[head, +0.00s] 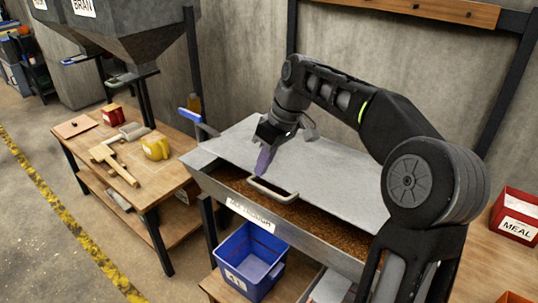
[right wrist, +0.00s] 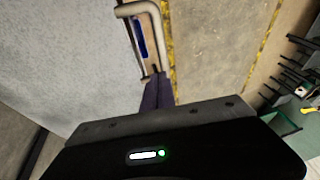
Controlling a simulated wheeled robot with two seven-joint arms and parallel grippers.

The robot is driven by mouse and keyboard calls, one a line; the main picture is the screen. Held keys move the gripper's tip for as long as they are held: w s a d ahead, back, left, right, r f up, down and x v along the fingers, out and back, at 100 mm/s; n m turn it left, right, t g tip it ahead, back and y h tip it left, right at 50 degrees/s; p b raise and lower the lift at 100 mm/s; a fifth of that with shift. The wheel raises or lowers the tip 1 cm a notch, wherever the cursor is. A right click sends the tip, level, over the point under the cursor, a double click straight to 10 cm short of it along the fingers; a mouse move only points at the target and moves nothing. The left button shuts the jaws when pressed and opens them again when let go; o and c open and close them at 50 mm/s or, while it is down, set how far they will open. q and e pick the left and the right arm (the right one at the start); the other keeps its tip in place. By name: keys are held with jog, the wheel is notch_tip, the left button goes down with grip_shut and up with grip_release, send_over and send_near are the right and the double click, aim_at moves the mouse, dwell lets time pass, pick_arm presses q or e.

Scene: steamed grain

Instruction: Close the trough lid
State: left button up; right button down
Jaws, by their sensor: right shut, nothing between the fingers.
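The trough (head: 215,187) is a long grey metal box with brown grain (head: 320,217) showing along its front. Its grey sheet lid (head: 235,145) lies over the back part, its front edge apart from the trough's front wall. A pale bar handle (head: 272,190) sits on the lid's front edge; the handle also shows in the right wrist view (right wrist: 136,10). My right gripper (head: 260,172) is shut and empty, its purple fingers pointing down beside the handle's left end. In the right wrist view the fingertips (right wrist: 157,77) appear close to the handle; contact is unclear. My left gripper is out of view.
A blue bin (head: 250,262) stands below the trough's front. A wooden bench (head: 100,150) at left holds a mallet (head: 115,163), a yellow container (head: 155,147) and a red one (head: 112,115). A red meal box (head: 515,215) is at right. Open floor lies at left.

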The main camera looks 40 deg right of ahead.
jog(key=shift+s+a+f, duration=0.1)
jog(key=shift+a+f, duration=0.2)
jog(key=shift+f, duration=0.35)
notch_tip(320, 180, down, 13)
jog(key=s+a+h+b, duration=0.1)
jog(key=a+b, duration=0.1)
jog(key=b, duration=0.9)
jog(key=shift+a+t, duration=0.3)
jog(key=shift+s, duration=0.15)
jog(key=shift+r, duration=0.1)
jog(key=w+a+p+v, duration=0.1)
jog(key=p+v, duration=0.3)
jog(key=v, duration=1)
jog(key=shift+w+r+h, duration=0.3)
jog(key=shift+r, duration=0.35)
